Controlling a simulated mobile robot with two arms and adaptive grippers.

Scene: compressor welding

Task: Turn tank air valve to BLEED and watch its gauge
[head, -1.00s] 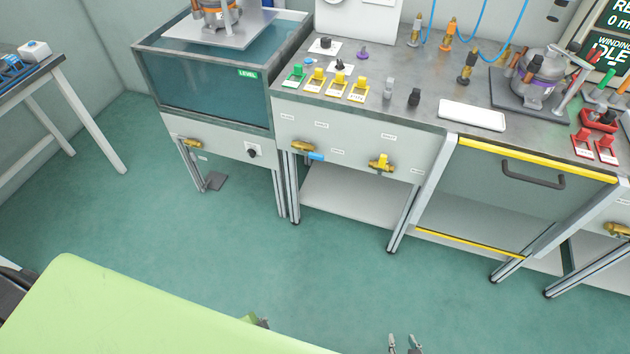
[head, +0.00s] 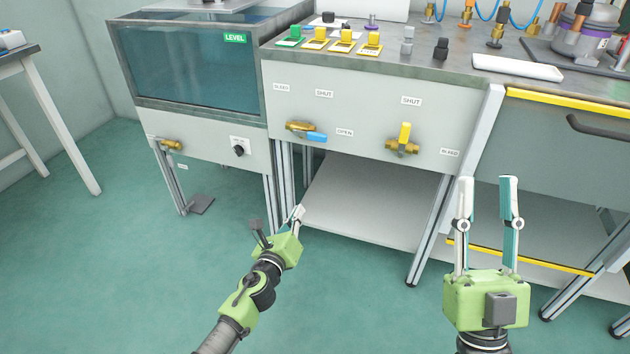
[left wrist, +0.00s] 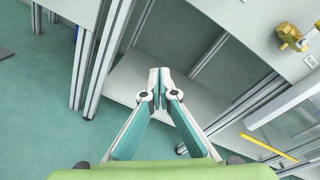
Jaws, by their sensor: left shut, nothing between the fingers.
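Two brass valves sit on the grey front panel. The left one (head: 297,127) has a blue handle (head: 315,137) pointing right, near an OPEN label (head: 344,132); SHUT and BLEED labels are above it. The right one (head: 402,147) has a yellow handle (head: 405,132) pointing up toward SHUT, with BLEED (head: 449,152) at its lower right. I cannot tell which is the tank air valve. No readable gauge shows. My left gripper (head: 299,211) is shut and empty, below the panel; it also shows in the left wrist view (left wrist: 160,73). My right gripper (head: 486,183) is open and empty, below right of the yellow-handled valve.
A water tank (head: 185,65) stands at left, with another brass valve (head: 171,145) and a black knob (head: 238,150) below. Under the panel is a white shelf (head: 365,205) between metal legs. A yellow-edged clear guard (head: 560,125) stands at right. The green floor is open in front.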

